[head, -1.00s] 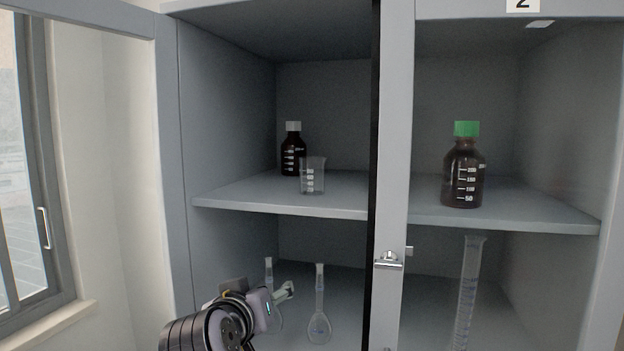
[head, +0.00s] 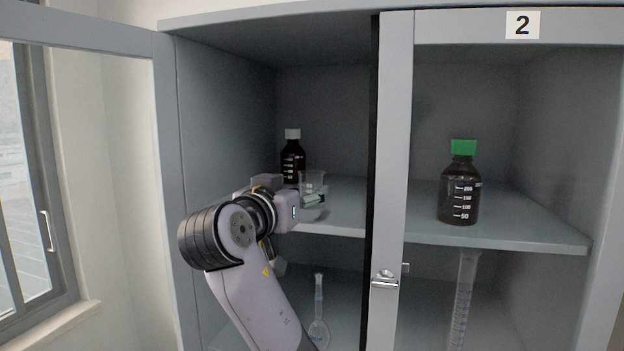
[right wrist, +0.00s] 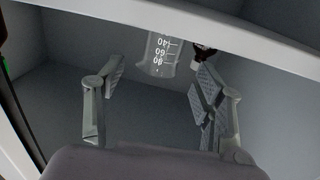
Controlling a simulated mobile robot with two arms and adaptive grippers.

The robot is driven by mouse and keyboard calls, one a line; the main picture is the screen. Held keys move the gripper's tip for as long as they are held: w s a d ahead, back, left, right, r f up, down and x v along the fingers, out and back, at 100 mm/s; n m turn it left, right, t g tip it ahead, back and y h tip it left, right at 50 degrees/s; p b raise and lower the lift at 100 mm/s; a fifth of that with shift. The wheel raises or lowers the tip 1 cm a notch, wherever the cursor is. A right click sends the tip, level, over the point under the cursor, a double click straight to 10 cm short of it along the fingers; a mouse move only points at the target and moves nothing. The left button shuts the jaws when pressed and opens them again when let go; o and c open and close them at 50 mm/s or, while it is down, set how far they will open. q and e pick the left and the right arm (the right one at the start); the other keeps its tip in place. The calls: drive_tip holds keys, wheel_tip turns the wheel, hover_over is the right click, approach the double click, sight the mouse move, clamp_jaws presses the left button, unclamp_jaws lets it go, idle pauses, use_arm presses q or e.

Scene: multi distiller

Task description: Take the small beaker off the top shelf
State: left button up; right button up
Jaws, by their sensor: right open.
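The small clear beaker (head: 313,179) stands on the top shelf (head: 345,222) behind the open left door of the cabinet. My right gripper (head: 313,201) is at the front of the beaker, at shelf height, and its fingers cover the beaker's lower part in the head view. In the right wrist view the beaker (right wrist: 160,52) appears inverted, just ahead of the gap between the two spread fingers of my right gripper (right wrist: 159,82). The gripper is open and empty. I cannot tell whether a finger touches the glass. My left gripper is out of view.
A brown bottle with a white cap (head: 292,160) stands close behind the beaker, to its left. A door frame with a handle (head: 385,279) divides the cabinet; a green-capped bottle (head: 460,190) stands to its right. Glass flasks (head: 318,325) stand on the shelf below.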

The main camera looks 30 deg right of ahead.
sight(307, 184)
drive_tip(key=shift+p+x, duration=0.4)
drive_tip(key=shift+x, duration=0.75)
drive_tip(key=p+x, duration=0.3)
drive_tip(key=x, duration=0.1)
drive_tip(key=shift+w+r+p, duration=0.15)
drive_tip(key=shift+r+p, duration=0.15)
drive_tip(key=shift+p, duration=0.1)
drive_tip(key=shift+w+d+f, duration=0.2)
drive_tip(key=shift+w+d, duration=0.05)
drive_tip(key=shift+d, duration=0.15)
drive_tip(key=shift+a, duration=0.15)
drive_tip(key=shift+c, duration=0.6)
drive_tip(key=c, duration=1.1)
drive_tip(key=shift+c, duration=0.2)
